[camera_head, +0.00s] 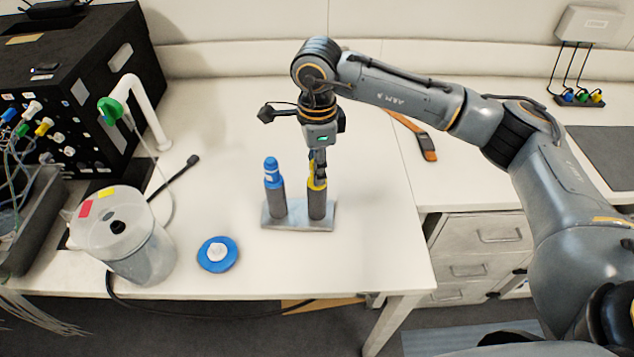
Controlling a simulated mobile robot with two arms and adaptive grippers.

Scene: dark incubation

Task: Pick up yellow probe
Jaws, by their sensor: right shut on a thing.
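The yellow probe (311,183) stands upright in the right-hand holder of a small grey stand (298,222) on the white table. My right gripper (318,172) points down over it, shut on its upper part and partly hiding it. A blue probe (272,174) stands in the left-hand holder of the same stand, apart from the gripper. My left gripper does not show.
A blue disc (218,254) lies left of the stand. A clear lidded container (135,250) and a black box with plugs (75,90) stand at the left. An orange-and-black strap-like tool (418,138) lies behind my right arm. The table's front right is clear.

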